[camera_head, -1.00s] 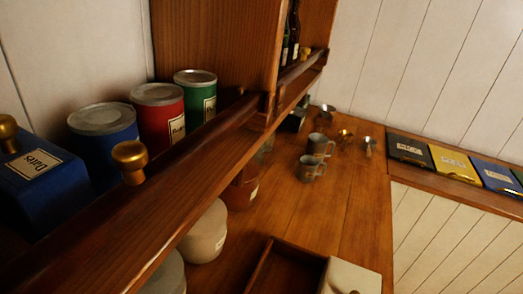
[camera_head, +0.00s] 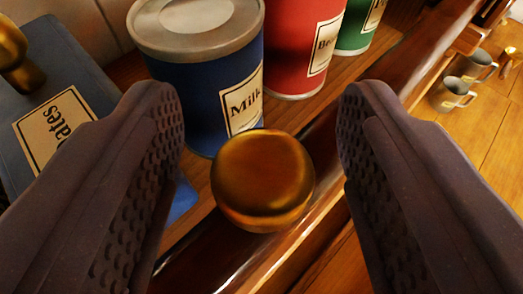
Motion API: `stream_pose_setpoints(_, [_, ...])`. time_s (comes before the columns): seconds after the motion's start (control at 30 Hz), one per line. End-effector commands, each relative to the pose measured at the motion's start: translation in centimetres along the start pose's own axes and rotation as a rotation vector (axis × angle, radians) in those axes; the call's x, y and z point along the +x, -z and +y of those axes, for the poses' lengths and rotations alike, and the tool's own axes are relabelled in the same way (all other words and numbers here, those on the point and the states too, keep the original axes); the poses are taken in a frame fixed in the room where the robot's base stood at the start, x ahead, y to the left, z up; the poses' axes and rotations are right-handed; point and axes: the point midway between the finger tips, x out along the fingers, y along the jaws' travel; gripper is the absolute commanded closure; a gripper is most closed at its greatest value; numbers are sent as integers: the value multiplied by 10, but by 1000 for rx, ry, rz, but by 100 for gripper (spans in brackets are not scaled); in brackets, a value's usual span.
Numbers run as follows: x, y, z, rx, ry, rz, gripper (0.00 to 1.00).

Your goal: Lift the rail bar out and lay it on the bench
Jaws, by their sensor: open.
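The rail bar (camera_head: 325,150) is dark, glossy wood and runs diagonally along the front of the shelf, from lower left to upper right. A round brass knob (camera_head: 263,180) stands on it. My gripper (camera_head: 257,110) is open, with one dark, studded finger on each side of the knob. A gap shows between the knob and each finger. The bar's lower left part is partly hidden behind the left finger. The bench (camera_head: 492,120) shows as a wooden top at the right, below the shelf.
Behind the bar stand a blue Milk tin (camera_head: 200,85), a red tin (camera_head: 300,45) and a green tin (camera_head: 356,25). A blue Dates box (camera_head: 50,100) with a brass knob is at the left. Metal mugs (camera_head: 455,92) stand on the bench.

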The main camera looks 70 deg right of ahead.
Motion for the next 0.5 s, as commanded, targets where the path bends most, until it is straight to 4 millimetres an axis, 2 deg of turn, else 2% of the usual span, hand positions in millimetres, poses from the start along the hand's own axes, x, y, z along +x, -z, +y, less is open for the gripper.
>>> stream_pose_setpoints(0.1, [0, 0, 0, 0, 0, 0, 43])
stream_pose_setpoints(0.13, [0, 0, 0, 0, 0, 0, 47])
stream_pose_setpoints(0.3, [0, 0, 0, 0, 0, 0, 86])
stream_pose_setpoints(0.37, [0, 0, 0, 0, 0, 0, 97])
stream_pose_setpoints(0.5, [0, 0, 0, 0, 0, 1, 97])
